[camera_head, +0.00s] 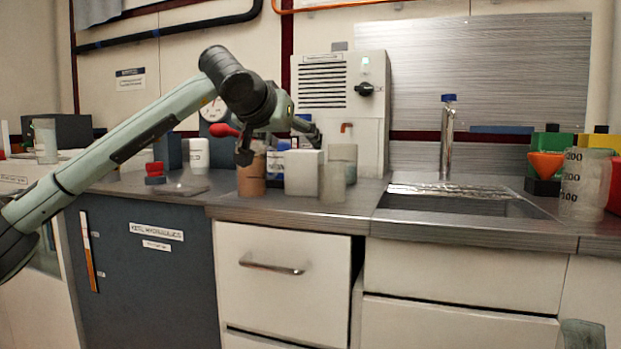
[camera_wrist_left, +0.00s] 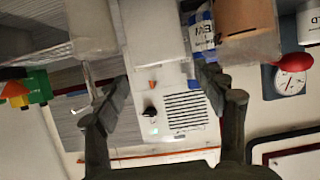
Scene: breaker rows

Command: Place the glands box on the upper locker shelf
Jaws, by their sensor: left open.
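A plain pale box (camera_head: 303,172) stands on the grey counter, between a brown-orange cup and clear beakers. It fits the glands box, but I can read no name on it. It also shows in the left wrist view (camera_wrist_left: 153,32), where the scene is upside down. My left gripper (camera_head: 281,146) is above and just behind the brown cup and box, fingers spread. In the left wrist view the open fingers (camera_wrist_left: 166,86) have nothing between them, and the pale box lies beyond them. No locker shelf can be made out.
The brown cup (camera_head: 251,176), a blue-and-white labelled item (camera_wrist_left: 203,32) and beakers (camera_head: 332,182) crowd the box. A white machine (camera_head: 340,110) stands behind. A sink (camera_head: 455,203) is at right.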

